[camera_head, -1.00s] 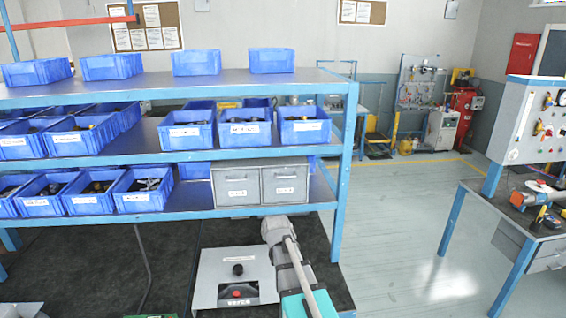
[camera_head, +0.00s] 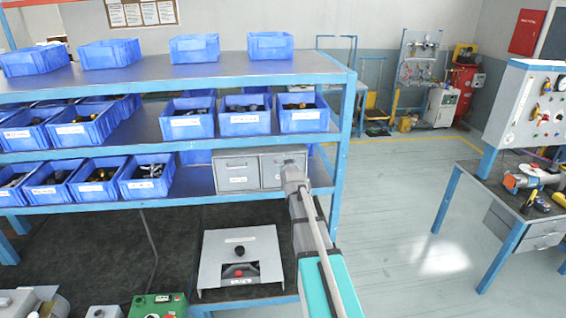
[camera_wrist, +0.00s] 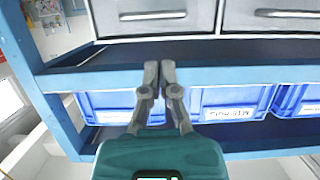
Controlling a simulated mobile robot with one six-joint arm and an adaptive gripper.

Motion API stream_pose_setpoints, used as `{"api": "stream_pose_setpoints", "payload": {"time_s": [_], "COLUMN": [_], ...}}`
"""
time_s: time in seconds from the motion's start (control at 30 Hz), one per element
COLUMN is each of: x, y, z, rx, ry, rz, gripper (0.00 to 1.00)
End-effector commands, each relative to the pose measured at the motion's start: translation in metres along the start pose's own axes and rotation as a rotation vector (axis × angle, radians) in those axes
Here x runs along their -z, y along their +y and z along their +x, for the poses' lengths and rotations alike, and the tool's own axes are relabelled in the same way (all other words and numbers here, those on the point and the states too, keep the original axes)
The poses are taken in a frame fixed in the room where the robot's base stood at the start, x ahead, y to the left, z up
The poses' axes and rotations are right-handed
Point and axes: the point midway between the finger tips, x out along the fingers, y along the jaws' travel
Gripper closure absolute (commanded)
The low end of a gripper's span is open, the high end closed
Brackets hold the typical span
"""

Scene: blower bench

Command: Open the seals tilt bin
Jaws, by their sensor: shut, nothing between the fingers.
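Two grey tilt bins stand side by side on the lower shelf, a left one (camera_head: 237,172) and a right one (camera_head: 271,168). Both fronts look closed. I cannot read their labels, so I cannot tell which holds seals. My gripper (camera_head: 292,166) covers the right part of the right bin's front in the head view. In the wrist view, which looks upside down, my gripper (camera_wrist: 166,65) is shut and empty, its tips over the blue shelf edge. A bin handle (camera_wrist: 152,15) shows just beyond the tips, apart from them; a second handle (camera_wrist: 277,13) is further right.
Blue bins stand left of the grey bins and on the middle shelf (camera_head: 363,128) above, close over the arm. A blue shelf post (camera_head: 345,130) stands right of my gripper. A grey box with a red button (camera_head: 238,272) lies below.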

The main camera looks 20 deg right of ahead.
Motion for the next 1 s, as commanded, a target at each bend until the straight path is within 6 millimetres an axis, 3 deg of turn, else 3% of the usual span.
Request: {"api": "stream_pose_setpoints", "payload": {"time_s": [0.27, 0.7, 1.0], "x": [-0.001, -0.001, -0.001], "y": [-0.001, -0.002, -0.002], "z": [0.015, 0.073, 0.098], "rx": [0.001, 0.002, 0.002], "ry": [-0.001, -0.001, -0.001], "rz": [0.000, 0.000, -0.001], "gripper": [1.00, 1.00, 1.00]}}
